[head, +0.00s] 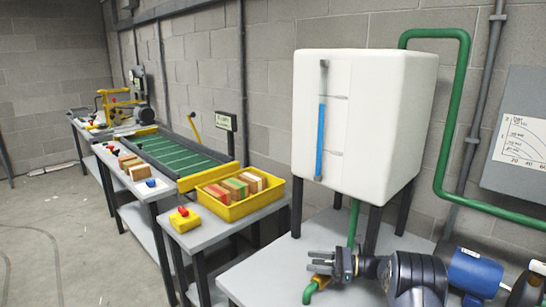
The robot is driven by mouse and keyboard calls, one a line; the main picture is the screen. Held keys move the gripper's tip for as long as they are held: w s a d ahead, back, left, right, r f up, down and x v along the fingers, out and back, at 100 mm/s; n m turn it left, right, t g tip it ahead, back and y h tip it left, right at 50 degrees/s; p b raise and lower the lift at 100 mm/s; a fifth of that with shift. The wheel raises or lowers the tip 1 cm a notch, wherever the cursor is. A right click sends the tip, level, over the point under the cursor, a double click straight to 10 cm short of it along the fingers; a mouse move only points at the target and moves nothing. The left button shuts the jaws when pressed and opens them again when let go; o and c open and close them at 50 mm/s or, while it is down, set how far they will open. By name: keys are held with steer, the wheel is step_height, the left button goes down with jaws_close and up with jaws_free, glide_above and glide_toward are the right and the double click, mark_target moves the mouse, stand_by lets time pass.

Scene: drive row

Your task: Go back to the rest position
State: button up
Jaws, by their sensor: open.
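My gripper (322,262) is low in the head view, right of the middle, over the front of the grey table that bears the white tank. Its fingers point left. They look apart, and I see nothing held between them. My dark arm reaches in from the lower right corner. A green spout (311,291) shows just below the fingers; I cannot tell whether they touch it.
A white tank (380,100) with a blue level strip stands above the table. A green pipe (452,110) runs beside it. A blue motor (474,272) is at the right. A yellow bin (232,212) of blocks, a red button box (184,219) and a green conveyor (172,150) stand left. The left floor is clear.

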steer(key=m+t+p, duration=0.1)
steer(key=m+t+h+p, duration=0.1)
steer(key=t, duration=0.1)
steer(key=m+t+p, duration=0.1)
steer(key=shift+w+r+t+h, duration=0.2)
steer(key=shift+r+t+h, duration=0.1)
steer(key=shift+t, duration=0.1)
steer(key=shift+w+d+f+m+t+h+p, duration=0.15)
steer(key=shift+m+t+h+p, duration=0.1)
steer(key=shift+m+t+p, duration=0.2)
steer(key=shift+s+a+f+m+t+h+p, duration=0.15)
steer(key=shift+m+t+h+p, duration=0.1)
steer(key=shift+m+t+p, duration=0.15)
steer(key=shift+w+d, duration=0.1)
steer(key=shift+d, duration=0.05)
